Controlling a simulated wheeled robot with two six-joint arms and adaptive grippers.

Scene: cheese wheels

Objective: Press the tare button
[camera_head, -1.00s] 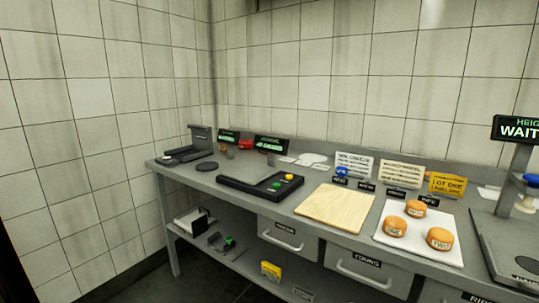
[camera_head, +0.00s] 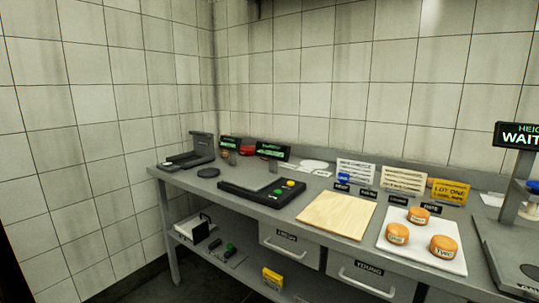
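I cannot read which one is the tare button. A small display with green text (camera_head: 273,152) stands behind the scale. Neither of my grippers shows in the head view.
A wooden board (camera_head: 336,215) lies right of the scale. A white tray (camera_head: 448,259) holds three orange cheese wheels. A height gauge (camera_head: 518,134) reading "WAIT" stands at far right. A grey device (camera_head: 201,145) sits at the left end. Drawers and a lower shelf are below.

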